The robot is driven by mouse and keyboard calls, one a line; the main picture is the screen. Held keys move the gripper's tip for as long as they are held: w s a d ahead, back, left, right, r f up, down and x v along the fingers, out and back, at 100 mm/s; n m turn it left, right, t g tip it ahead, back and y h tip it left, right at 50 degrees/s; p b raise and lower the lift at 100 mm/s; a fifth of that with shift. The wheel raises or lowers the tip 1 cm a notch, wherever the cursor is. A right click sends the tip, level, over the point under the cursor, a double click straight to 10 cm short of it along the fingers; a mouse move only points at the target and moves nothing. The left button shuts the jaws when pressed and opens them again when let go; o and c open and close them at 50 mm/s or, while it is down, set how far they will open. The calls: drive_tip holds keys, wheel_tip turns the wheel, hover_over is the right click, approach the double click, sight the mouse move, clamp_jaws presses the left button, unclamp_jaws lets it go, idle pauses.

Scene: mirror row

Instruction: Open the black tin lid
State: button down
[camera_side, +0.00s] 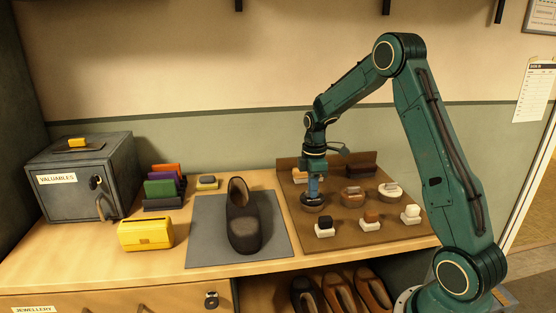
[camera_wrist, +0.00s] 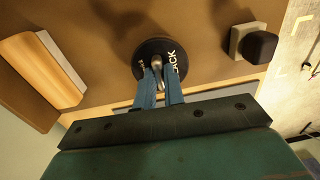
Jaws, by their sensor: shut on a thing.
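The black tin (camera_side: 313,201) is a low round dark tin on the brown board, at its left side in the side view. In the wrist view its dark round lid (camera_wrist: 175,46) carries white lettering, partly covered, and has a metal handle or knob in the middle. My gripper (camera_side: 313,190) points down over the tin. In the wrist view its blue fingers (camera_wrist: 160,85) are shut on the lid's knob (camera_wrist: 158,68). I cannot tell whether the lid sits apart from the tin body.
The brown board (camera_side: 398,232) also holds a brown tin (camera_side: 353,195), a pale tin (camera_side: 390,189), brushes (camera_side: 360,171) and several small white-based daubers (camera_side: 372,220). A dark shoe (camera_side: 243,220) stands on a grey mat (camera_side: 205,225). A yellow box (camera_side: 146,234) and a grey safe (camera_side: 82,180) are further left.

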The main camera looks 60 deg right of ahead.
drive_tip(key=shift+w+d+r+g+y, duration=0.2)
drive_tip(key=shift+w+g+y, duration=0.15)
drive_tip(key=shift+g+y, duration=0.3)
drive_tip(key=shift+w+d+r+g+y, duration=0.2)
drive_tip(key=shift+w+g+y, duration=0.15)
drive_tip(key=shift+g+y, duration=0.25)
drive_tip(key=shift+d+y, duration=0.1)
drive_tip(key=shift+y, duration=0.15)
drive_tip(key=shift+r+g, duration=0.1)
drive_tip(key=shift+g, duration=0.15)
drive_tip(key=shift+d, duration=0.1)
drive_tip(key=c, duration=1.5)
unclamp_jaws()
